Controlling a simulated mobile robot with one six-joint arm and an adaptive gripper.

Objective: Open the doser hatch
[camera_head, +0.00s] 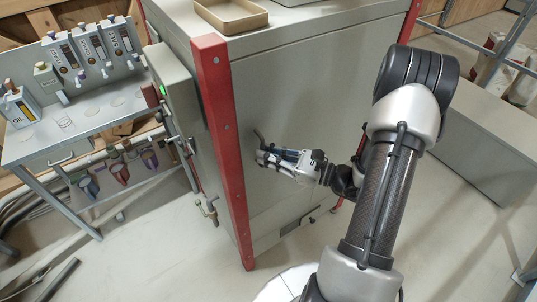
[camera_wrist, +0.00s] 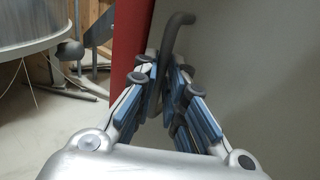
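The doser is a large grey cabinet (camera_head: 300,95) with a red corner post (camera_head: 219,130). A dark, curved hatch handle (camera_head: 259,137) stands out from its grey side, just right of the post. In the wrist view, the handle (camera_wrist: 177,32) rises between the fingertips and bends over at the top. My gripper (camera_head: 266,157) is at the handle, its fingers drawn together around the bar; in the wrist view the blue-padded fingers (camera_wrist: 166,75) close in on it from both sides. The lower part of the handle is hidden by the fingers. The hatch's outline is not clear.
A green-lit control box (camera_head: 163,90) and pipe fittings (camera_head: 208,207) are on the cabinet's left side. A bench (camera_head: 85,113) with dispensers and bottles stands further left. A tan tray (camera_head: 231,14) sits on top. The floor in front is open; a grey block (camera_head: 470,140) stands at right.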

